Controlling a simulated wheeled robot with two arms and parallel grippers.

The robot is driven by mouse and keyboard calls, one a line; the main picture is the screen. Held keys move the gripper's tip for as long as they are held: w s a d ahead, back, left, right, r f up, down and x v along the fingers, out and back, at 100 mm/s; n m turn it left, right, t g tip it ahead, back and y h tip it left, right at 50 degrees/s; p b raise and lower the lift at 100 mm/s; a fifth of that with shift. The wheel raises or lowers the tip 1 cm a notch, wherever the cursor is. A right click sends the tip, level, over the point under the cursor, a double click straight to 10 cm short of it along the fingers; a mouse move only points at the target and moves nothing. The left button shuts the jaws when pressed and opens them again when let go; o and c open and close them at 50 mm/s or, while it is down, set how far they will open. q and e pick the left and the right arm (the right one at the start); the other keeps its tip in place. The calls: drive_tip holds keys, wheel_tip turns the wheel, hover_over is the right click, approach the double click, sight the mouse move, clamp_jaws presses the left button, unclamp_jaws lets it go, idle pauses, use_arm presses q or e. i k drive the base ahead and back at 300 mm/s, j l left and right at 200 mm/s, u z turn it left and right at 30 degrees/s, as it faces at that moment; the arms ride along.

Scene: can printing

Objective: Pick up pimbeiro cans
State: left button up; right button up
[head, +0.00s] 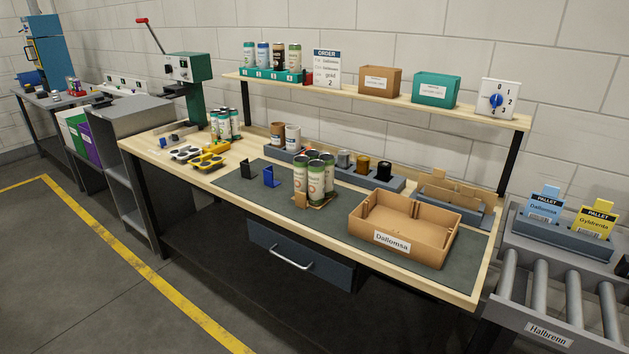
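Several white cans with green tops (316,178) stand upright and close together on a small cardboard tray (325,204) on the dark mat. More white cans with green and orange marks (225,124) stand in a group at the back left of the bench. A brown-banded can (277,134) and a whitish can (292,138) stand in a grey rack behind the mat. Several sample cans (263,56) stand in a teal holder on the shelf. The can labels are too small to read, so I cannot tell which are pimbeiro. Neither of my grippers is in view.
An open cardboard box marked Dallomsa (393,241) stands on the mat's right part. Yellow and grey fixtures (207,160) and a green lever press (189,72) are at left. A roller conveyor (540,285) adjoins at right. The shelf (345,95) overhangs the bench's back. The floor in front is clear.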

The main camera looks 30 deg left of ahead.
sight(313, 173)
drive_tip(key=u, duration=0.95)
